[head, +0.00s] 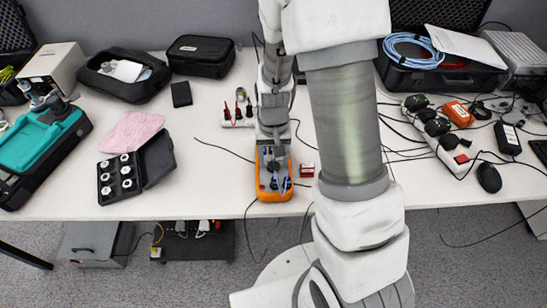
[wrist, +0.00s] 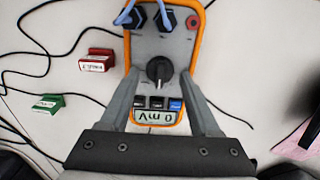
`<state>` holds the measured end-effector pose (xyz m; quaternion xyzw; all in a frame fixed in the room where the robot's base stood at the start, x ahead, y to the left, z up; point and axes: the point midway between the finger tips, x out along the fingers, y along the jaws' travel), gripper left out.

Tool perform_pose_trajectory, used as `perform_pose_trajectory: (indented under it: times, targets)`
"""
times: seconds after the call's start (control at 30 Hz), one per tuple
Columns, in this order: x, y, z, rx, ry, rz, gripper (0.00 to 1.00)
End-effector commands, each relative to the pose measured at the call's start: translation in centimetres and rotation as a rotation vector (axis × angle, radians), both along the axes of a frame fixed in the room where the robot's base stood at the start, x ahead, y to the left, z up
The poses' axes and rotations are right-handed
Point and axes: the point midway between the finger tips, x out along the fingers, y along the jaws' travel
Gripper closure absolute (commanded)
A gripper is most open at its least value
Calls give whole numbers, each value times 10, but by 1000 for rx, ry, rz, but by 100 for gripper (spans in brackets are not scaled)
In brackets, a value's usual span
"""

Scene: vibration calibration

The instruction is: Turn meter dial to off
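The meter (head: 274,195) is orange with a grey face and lies near the front edge of the table. In the wrist view its face (wrist: 178,48) fills the middle, upside down. The black round dial (wrist: 159,71) sits at its centre; its exact setting is hard to read. The lit display (wrist: 154,117) seems to show "0 mV". My gripper (wrist: 160,76) is open, with one finger on each side of the dial and a gap to it on both sides. Whether the fingertips touch the meter's face is unclear. In the head view my wrist partly hides the meter.
Blue plugs (wrist: 165,18) and leads are in the meter's far end in the wrist view. A red block (wrist: 97,61) and a green block (wrist: 47,104) lie to its left, among black cables. A black case of weights (head: 120,178) stands left on the table.

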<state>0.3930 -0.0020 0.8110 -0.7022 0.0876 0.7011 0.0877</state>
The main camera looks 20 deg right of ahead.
Motion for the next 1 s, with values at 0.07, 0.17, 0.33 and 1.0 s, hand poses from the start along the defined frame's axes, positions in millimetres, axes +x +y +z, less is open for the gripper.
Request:
perform_pose_trajectory:
  times: [0.07, 0.17, 0.33, 1.0]
  targets:
    - [0, 0, 0, 0, 0, 0, 27]
    - [0, 0, 0, 0, 1, 0, 27]
    - [0, 0, 1, 0, 1, 0, 27]
    - [1, 0, 136, 1, -4, 0, 27]
